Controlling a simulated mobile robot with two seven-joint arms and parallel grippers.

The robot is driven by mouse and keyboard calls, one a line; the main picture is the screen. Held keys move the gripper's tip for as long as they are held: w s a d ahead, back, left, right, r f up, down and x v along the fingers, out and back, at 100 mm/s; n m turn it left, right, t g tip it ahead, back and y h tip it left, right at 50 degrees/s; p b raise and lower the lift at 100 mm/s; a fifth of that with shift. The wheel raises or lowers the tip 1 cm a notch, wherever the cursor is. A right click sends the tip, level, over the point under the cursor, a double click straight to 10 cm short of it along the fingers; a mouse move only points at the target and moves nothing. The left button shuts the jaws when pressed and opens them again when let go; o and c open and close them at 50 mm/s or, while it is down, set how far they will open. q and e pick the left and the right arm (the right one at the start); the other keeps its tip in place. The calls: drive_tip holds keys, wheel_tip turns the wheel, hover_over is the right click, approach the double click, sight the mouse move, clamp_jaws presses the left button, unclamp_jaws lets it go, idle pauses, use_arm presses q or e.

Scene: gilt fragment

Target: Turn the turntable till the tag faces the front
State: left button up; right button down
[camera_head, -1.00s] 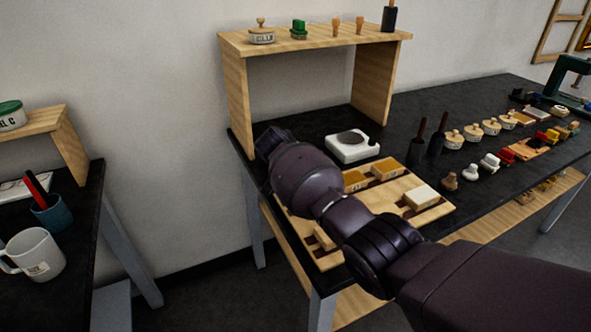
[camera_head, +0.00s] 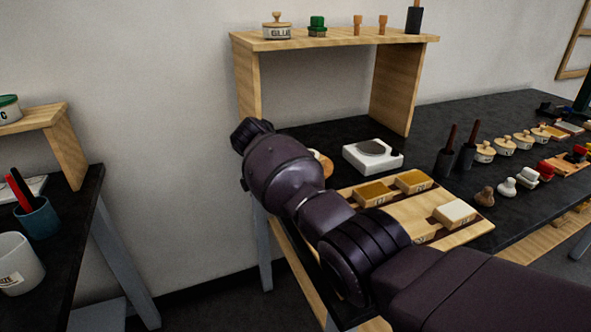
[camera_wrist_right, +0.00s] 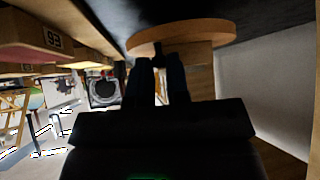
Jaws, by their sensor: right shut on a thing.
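A round wooden disc, which looks like the turntable (camera_wrist_right: 200,30), spans the top of the right wrist view, seen nearly edge-on with a wooden block against it. In the head view a small part of what seems the same turntable (camera_head: 325,163) shows behind my right arm's wrist. My right gripper (camera_wrist_right: 163,62) has its two dark fingers close together at the turntable's rim, shut on a small dark peg-like part (camera_wrist_right: 158,48). The head view hides this gripper behind my arm. I cannot make out the tag. My left gripper is out of view.
A white device with a grey disc (camera_head: 372,153) stands right of the turntable. A wooden board with blocks (camera_head: 420,212) lies in front, partly under my arm. A wooden shelf (camera_head: 250,80) stands behind. Dark holders, pots and stamps crowd the bench's right.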

drive_tip(key=shift+w+a+f+m+b, duration=0.1)
drive_tip(key=shift+w+f+m+b, duration=0.05)
drive_tip(key=shift+f+m+b, duration=0.15)
drive_tip(key=shift+w+a+r+g+h, duration=0.1)
drive_tip(key=shift+r+g+h, duration=0.1)
drive_tip(key=shift+g+h, duration=0.15)
drive_tip(key=shift+m+b, duration=0.3)
drive_tip(key=shift+r, duration=0.1)
drive_tip(key=c, duration=1.2)
unclamp_jaws()
drive_tip(key=shift+o, duration=0.5)
drive_tip(key=shift+a, duration=0.1)
